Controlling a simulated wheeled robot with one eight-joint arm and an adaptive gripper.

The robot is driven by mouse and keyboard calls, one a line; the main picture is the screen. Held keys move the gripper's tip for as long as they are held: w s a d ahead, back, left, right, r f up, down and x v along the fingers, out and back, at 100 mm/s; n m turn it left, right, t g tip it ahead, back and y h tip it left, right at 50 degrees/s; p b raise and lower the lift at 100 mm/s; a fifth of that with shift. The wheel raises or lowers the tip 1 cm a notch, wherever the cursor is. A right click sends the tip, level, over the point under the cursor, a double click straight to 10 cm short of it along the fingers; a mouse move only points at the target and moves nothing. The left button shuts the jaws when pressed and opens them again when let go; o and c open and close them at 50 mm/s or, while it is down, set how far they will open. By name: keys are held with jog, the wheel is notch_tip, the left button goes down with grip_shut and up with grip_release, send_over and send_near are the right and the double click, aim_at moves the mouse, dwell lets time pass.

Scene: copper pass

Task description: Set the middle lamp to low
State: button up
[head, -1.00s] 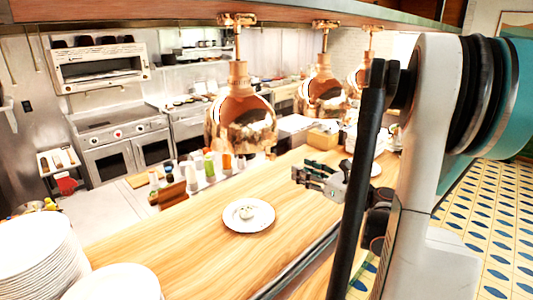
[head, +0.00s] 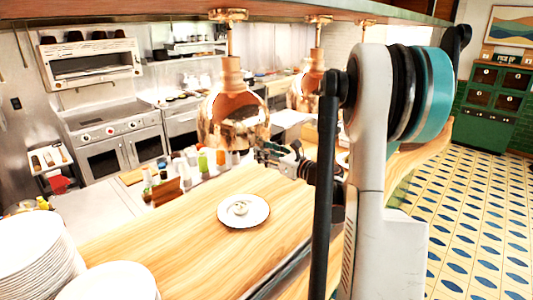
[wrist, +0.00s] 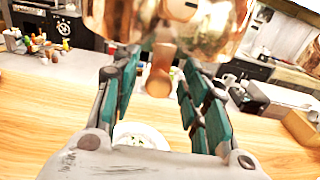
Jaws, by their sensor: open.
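Copper heat lamps hang in a row above the wooden counter. The near lamp (head: 233,118) is largest in the head view. The middle lamp (head: 306,92) hangs behind it to the right. The far lamp is mostly hidden by my arm. My gripper (head: 272,152) is low between the near and middle lamps, partly hidden by the near lamp. In the wrist view my gripper (wrist: 158,78) has its fingers apart with nothing held. A copper lamp (wrist: 165,22) fills the top there; I cannot tell which one.
A white plate with food (head: 243,211) lies on the counter (head: 190,235) below. Plate stacks (head: 38,255) stand at the front left. Bottles (head: 203,160) line the counter's far side. Tiled floor (head: 455,225) is open at right.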

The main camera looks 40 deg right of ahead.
grip_shut()
notch_tip(320, 180, down, 8)
jog(key=b, duration=0.7)
jog(key=shift+f, duration=0.2)
jog(key=shift+a, duration=0.1)
grip_release()
jog(key=s+d, duration=0.1)
jog(key=s, duration=1.1)
